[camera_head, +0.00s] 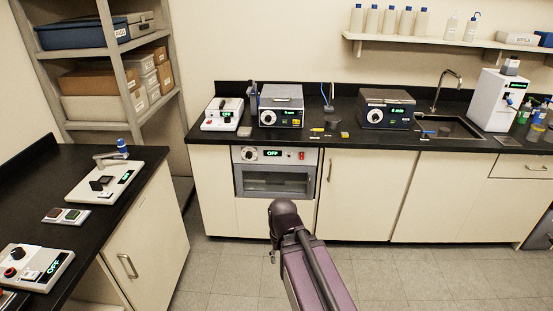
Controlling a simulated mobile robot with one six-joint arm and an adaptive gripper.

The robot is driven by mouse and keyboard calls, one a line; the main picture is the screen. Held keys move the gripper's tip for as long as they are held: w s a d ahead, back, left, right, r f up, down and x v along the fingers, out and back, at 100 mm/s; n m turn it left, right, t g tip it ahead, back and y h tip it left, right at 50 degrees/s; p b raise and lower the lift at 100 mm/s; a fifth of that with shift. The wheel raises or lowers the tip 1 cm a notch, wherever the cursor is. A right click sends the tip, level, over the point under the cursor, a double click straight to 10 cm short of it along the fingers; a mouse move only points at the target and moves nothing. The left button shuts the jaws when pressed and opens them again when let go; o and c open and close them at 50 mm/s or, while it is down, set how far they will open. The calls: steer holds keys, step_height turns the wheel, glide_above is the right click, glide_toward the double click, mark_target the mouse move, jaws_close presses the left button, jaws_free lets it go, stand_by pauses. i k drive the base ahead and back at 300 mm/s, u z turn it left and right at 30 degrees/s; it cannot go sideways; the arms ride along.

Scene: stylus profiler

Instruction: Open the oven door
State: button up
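The oven (275,172) is built into the white cabinets below the back counter. Its top panel has a dial, a green display reading "OFF" and a red switch. The oven door (275,183), grey with a dark window, looks shut. My purple arm reaches from the bottom of the picture toward the oven, with its dark joint in front of and below the door. A small dark part at the arm's far left side seems to be my gripper (272,254), mostly hidden behind the arm. It appears apart from the door, and its fingers cannot be made out.
The grey tiled floor (215,270) is clear in front of the oven. A side counter (35,180) with instruments stands at the left. A cabinet door with a handle (329,170) is right of the oven. Instruments and a sink (450,128) are on the back counter.

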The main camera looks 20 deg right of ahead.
mark_target(310, 171)
steer(key=u, duration=0.4)
steer(key=k, duration=0.2)
steer(key=z, duration=1.25)
steer(key=i, duration=1.05)
steer(key=u, duration=0.7)
